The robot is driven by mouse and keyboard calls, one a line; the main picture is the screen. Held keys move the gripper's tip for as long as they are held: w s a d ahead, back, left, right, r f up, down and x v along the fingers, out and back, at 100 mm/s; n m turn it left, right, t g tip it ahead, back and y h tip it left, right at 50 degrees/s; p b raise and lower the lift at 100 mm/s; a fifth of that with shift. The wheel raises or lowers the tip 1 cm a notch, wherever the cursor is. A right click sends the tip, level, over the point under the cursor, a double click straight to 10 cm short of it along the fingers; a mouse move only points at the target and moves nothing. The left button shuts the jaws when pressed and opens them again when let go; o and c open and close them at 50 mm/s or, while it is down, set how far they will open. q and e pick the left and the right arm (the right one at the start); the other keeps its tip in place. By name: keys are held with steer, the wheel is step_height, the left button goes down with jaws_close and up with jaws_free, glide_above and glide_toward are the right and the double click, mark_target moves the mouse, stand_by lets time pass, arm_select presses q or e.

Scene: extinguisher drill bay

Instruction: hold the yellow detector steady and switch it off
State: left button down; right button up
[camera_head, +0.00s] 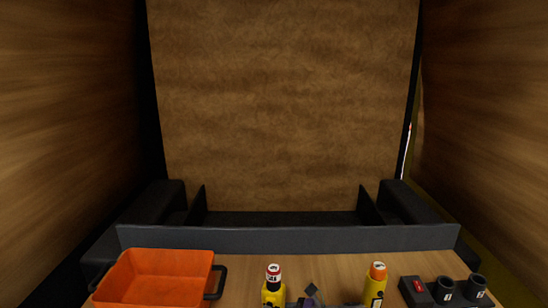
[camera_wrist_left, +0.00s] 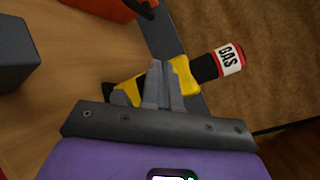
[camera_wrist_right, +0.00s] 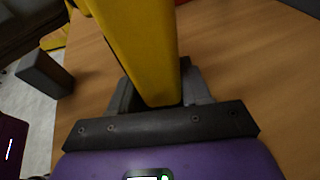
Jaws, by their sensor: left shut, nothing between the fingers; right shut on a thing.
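The yellow detector (camera_head: 273,296) stands on the table in the head view, with a black neck, red top and white GAS label. It also shows in the left wrist view (camera_wrist_left: 184,74), behind my left gripper (camera_wrist_left: 164,66). The left fingers are shut and empty, close in front of its body; whether they touch it I cannot tell. My right gripper (camera_wrist_right: 162,98) is shut on a yellow body (camera_wrist_right: 140,45), which looks like the detector; its top is out of that view. Its switch is not clearly visible.
An orange bin (camera_head: 107,285) stands at the left. A yellow bottle with an orange cap (camera_head: 375,288) stands right of the detector. A dark box with a red switch (camera_head: 416,290) and two black cups are at the far right. A grey block (camera_wrist_right: 45,75) sits near the table edge.

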arm_select(q)
steer(key=shift+s+a, duration=0.1)
steer(key=shift+s, duration=0.4)
steer(key=shift+s+a, duration=0.25)
steer(key=shift+s, duration=0.7)
steer(key=shift+s+a, duration=0.25)
steer(key=shift+s, duration=0.75)
steer(key=shift+s+a, duration=0.25)
steer(key=shift+s, duration=0.7)
arm_select(e)
steer(key=o, duration=1)
steer(key=shift+o, duration=0.2)
